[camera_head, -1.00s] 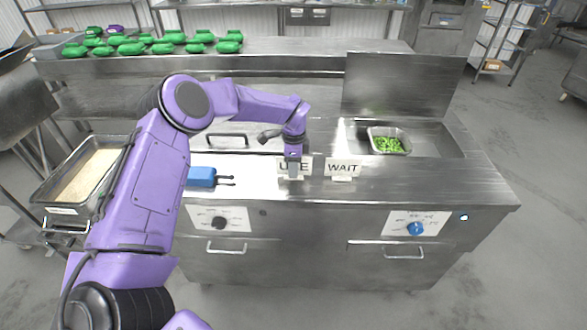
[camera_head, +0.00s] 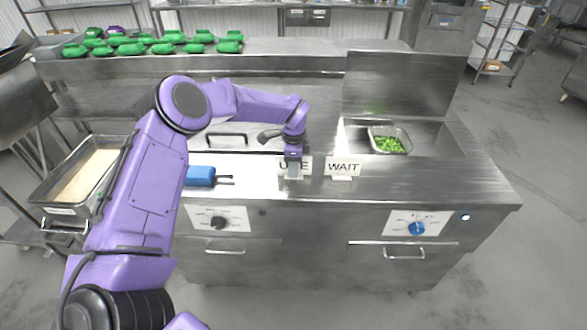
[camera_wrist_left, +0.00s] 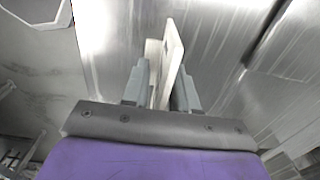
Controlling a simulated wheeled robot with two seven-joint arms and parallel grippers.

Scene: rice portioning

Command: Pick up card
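The white USE card (camera_head: 306,166) stands upright on the steel counter, its middle letter hidden behind my left gripper (camera_head: 293,167). In the left wrist view the white card (camera_wrist_left: 170,68) is between the two grey fingers of my left gripper (camera_wrist_left: 160,85), one on each side. The fingers are close to the card; I cannot tell if both press on it. A white WAIT card (camera_head: 343,167) stands just to the right on the same counter, apart from my gripper. My right gripper is in neither view.
A blue object with dark prongs (camera_head: 201,176) lies on the counter left of the cards. A metal pan of green food (camera_head: 388,141) sits at the right. A tray of rice-like grain (camera_head: 62,205) is at the left. Green items (camera_head: 131,48) line the back shelf.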

